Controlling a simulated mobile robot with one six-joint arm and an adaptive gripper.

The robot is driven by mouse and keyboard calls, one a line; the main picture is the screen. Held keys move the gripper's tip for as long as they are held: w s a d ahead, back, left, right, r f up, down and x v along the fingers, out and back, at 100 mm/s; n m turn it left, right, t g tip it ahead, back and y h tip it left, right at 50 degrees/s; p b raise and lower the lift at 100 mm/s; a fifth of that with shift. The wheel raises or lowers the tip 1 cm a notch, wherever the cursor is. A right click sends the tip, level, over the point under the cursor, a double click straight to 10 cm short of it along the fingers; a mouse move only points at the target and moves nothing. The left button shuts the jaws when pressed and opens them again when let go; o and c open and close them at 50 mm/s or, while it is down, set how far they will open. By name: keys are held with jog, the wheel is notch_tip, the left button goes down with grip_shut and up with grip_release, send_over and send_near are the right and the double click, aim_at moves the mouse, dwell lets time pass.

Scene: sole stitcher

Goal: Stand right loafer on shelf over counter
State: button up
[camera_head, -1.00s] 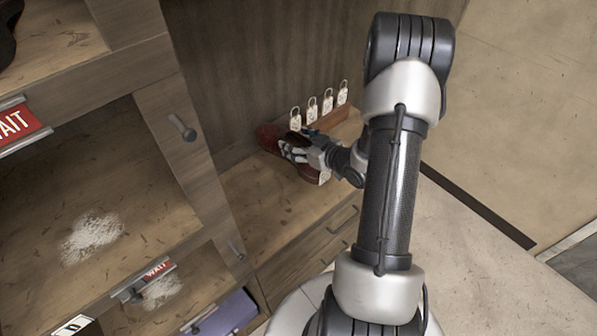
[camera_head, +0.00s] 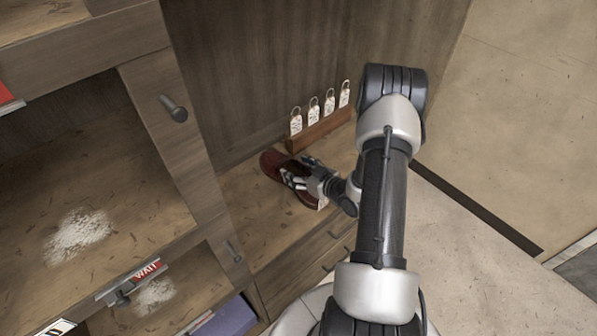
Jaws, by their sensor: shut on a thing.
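A dark red-brown loafer (camera_head: 272,163) is at the wooden counter (camera_head: 262,228), in front of a row of tags. My gripper (camera_head: 298,178) is shut on the loafer from the right and hides its middle. A white tag or patch shows at the loafer's near end. I cannot tell whether the loafer touches the counter or is held a little above it. An open shelf (camera_head: 130,225) with a white powdery patch is at the left.
Several white tags (camera_head: 313,112) stand on a wooden block (camera_head: 320,130) at the back of the counter. A peg (camera_head: 174,108) sticks out of the shelf's upright. A red WAIT label (camera_head: 146,271) and a purple-blue box (camera_head: 228,318) are lower left. Floor is clear at right.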

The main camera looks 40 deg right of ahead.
jog(key=shift+f, duration=0.1)
jog(key=o, duration=1.4)
